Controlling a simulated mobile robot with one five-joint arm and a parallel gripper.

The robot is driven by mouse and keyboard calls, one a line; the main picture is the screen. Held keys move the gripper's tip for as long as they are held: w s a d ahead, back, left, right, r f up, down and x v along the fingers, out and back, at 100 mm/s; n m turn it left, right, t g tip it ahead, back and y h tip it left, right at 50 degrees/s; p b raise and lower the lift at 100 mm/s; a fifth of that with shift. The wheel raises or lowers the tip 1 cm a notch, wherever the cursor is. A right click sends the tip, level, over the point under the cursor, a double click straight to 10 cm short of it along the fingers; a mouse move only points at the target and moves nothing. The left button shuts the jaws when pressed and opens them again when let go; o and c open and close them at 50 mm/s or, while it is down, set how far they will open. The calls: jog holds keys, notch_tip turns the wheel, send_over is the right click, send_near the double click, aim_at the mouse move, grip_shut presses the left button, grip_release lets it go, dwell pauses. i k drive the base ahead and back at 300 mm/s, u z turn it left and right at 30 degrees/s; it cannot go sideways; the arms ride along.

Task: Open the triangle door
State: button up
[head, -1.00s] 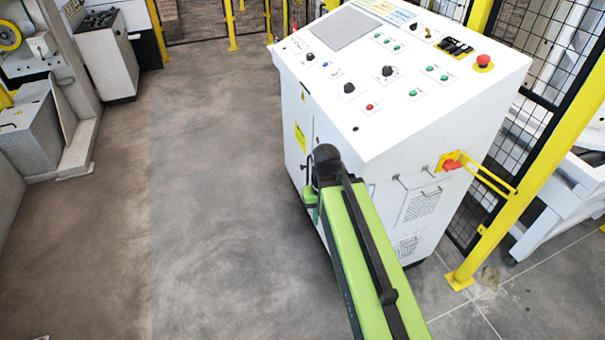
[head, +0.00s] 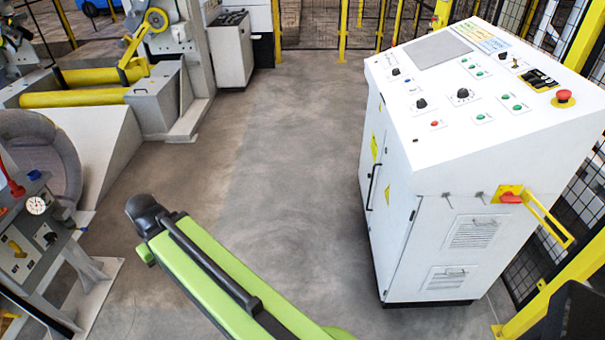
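A white control cabinet (head: 400,235) stands at the right. A dark vertical handle (head: 372,186) sits on this side, and the doors look shut. No other triangle door can be made out. My green arm reaches up from the bottom edge to the left of the cabinet, with a clear gap of floor between them. Its dark far joint is at the lower left, well away from the handle. My gripper does not show past this joint.
A red switch (head: 510,198) with a yellow guard juts from the cabinet's right side. Yellow-posted mesh fencing stands behind and right. A machine with yellow rollers (head: 75,98) and a gauge panel (head: 36,205) line the left. Grey floor (head: 285,130) between is free.

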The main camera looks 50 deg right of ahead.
aim_at(393, 210)
jog(key=u, duration=1.15)
jog(key=k, duration=1.35)
jog(key=z, duration=1.15)
jog(key=i, duration=1.7)
